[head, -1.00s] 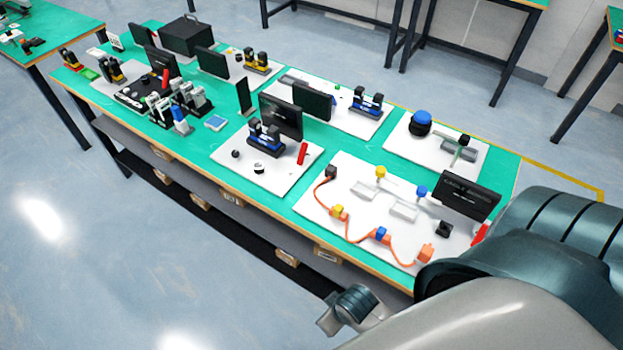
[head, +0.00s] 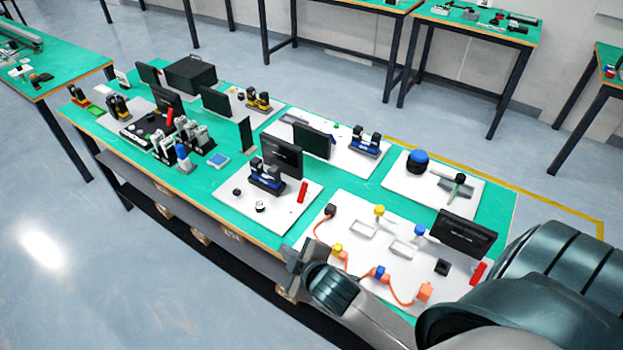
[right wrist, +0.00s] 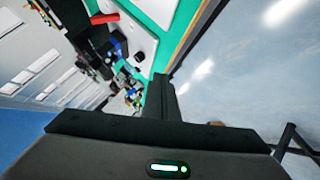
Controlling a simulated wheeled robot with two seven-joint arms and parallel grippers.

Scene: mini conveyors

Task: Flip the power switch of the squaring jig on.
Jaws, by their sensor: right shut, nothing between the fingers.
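No label for the squaring jig can be read; a white board (head: 232,201) in the middle of the table carries a blue-black two-post device (head: 266,178), a black screen (head: 283,157), two black knobs and a red switch-like lever (head: 302,192). I cannot tell the lever's on or off position. My right gripper (head: 291,262) is shut and empty near the table's front edge, apart from the lever and to its front. In the right wrist view the gripper (right wrist: 164,92) points toward the table edge, and a red part (right wrist: 103,19) shows at the top. My left gripper is out of view.
A board with orange cable (head: 404,298), a black screen (head: 465,233) and another red lever (head: 479,272) lies to the right, partly behind my right arm. More boards and screens crowd the left.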

